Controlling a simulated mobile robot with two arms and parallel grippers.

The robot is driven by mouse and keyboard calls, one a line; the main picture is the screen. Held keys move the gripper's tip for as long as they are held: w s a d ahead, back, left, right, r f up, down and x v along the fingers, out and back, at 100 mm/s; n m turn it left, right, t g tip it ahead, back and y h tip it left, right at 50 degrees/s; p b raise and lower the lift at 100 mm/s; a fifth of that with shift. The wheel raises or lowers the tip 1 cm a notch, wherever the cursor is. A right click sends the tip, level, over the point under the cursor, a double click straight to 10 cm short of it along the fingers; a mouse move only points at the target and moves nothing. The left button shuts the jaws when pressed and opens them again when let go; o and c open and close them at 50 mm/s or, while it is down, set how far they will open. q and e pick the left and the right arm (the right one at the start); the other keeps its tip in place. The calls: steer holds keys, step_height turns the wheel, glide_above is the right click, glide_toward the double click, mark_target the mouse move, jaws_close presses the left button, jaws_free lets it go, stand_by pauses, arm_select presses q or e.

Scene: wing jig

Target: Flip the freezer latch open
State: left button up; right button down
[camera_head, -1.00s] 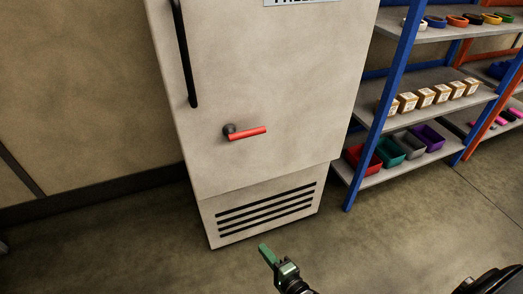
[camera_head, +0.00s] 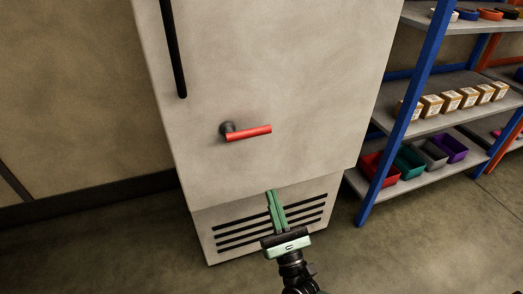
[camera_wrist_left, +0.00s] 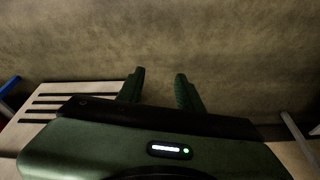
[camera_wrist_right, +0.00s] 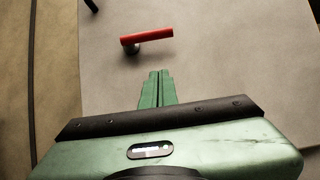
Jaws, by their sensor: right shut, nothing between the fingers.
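The freezer (camera_head: 300,90) is a tall pale cabinet standing against the wall. Its latch is a red bar (camera_head: 248,133) on a dark round pivot (camera_head: 227,129), lying nearly level and pointing right. My right gripper (camera_head: 273,193) is green, shut and empty. In the head view it shows below the latch, in front of the vent area. In the right wrist view the latch (camera_wrist_right: 146,37) is beyond the fingertips (camera_wrist_right: 160,73), apart from them. My left gripper is open and empty in the left wrist view (camera_wrist_left: 160,75), over the floor. It is outside the head view.
A black vertical handle (camera_head: 173,45) is on the door, up and left of the latch. A dark slotted vent (camera_head: 235,236) is at the freezer's base. A blue-framed shelf (camera_head: 398,125) with bins and boxes stands close on the right.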

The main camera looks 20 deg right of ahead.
steer(key=shift+w, duration=0.1)
